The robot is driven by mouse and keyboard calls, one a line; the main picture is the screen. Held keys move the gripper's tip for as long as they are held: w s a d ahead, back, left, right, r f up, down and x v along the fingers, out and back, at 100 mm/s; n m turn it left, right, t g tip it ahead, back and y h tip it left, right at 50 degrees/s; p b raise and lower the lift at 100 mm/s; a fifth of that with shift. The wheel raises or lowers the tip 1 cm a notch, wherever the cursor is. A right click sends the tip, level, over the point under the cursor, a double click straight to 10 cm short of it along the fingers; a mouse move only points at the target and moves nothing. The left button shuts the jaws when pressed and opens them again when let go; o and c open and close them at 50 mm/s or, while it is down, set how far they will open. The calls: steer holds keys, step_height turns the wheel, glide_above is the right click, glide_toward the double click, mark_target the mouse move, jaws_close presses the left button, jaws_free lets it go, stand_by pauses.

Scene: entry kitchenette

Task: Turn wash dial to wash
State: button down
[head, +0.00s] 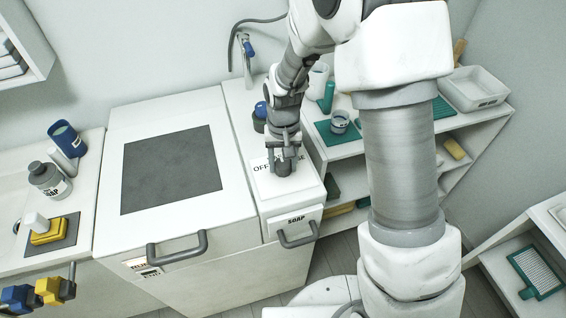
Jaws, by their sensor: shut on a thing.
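The wash dial (285,169) is a dark knob on a white label panel (264,184) on top of the narrow unit right of the washer. My gripper (283,157) points down over it and is shut on it. The label reads "OFF" on the left, with a partly covered word ending in "SE" on the right. My fingers hide most of the dial, and I cannot tell which way its pointer faces.
The washer lid (172,168) has a dark panel and a grey front handle (177,249). A "SOAP" drawer (296,224) is below the dial. A dark, blue-topped item (260,117) stands behind my gripper. Shelves (350,150) with a cup (339,122) are at right.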

mark_target(283, 163)
stand_by(0.3)
steer(key=shift+c, duration=1.4)
jaws_free()
step_height(283, 163, up, 17)
steer(key=shift+r+p, duration=0.2)
steer(key=shift+p, duration=0.25)
steer(key=s+d+r+t, duration=0.2)
steer(key=s+d+r, duration=0.2)
steer(key=s, duration=0.5)
steer(key=s+d+r+t, duration=0.3)
steer(key=s+d+r, duration=0.2)
steer(key=s+d, duration=0.3)
steer(key=shift+s+d+t, duration=0.2)
steer(key=shift+s+t, duration=0.1)
steer(key=shift+s, duration=0.55)
